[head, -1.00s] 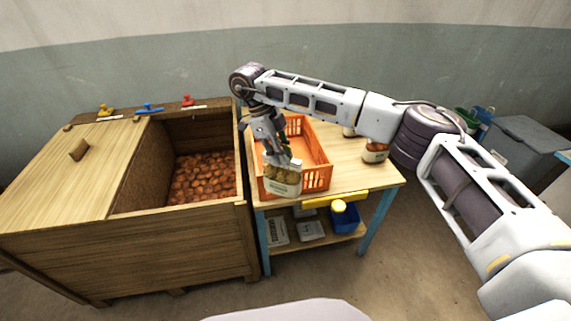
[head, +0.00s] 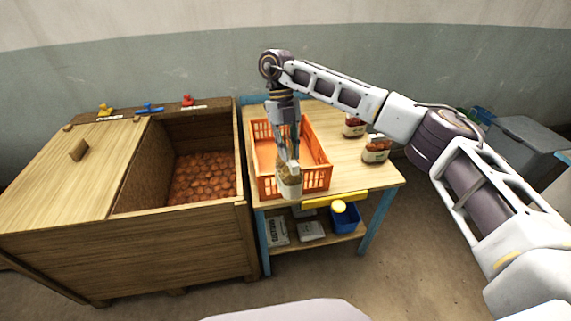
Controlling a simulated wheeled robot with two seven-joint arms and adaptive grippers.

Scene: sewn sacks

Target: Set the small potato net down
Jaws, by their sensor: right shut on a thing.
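The small potato net (head: 289,185) is a little sack with a pale label band and yellowish-brown contents. My right gripper (head: 288,164) points down and is shut on its top. The net hangs upright in front of the near wall of the orange crate (head: 318,181). I cannot tell whether its bottom touches anything. The crate stands on the wooden table (head: 350,172). My left gripper is not in view.
Two nets with reddish contents stand on the table right of the crate, one near (head: 376,150) and one farther back (head: 353,127). A large wooden bin (head: 125,240) stands close on the left. Bare tabletop lies right of the crate.

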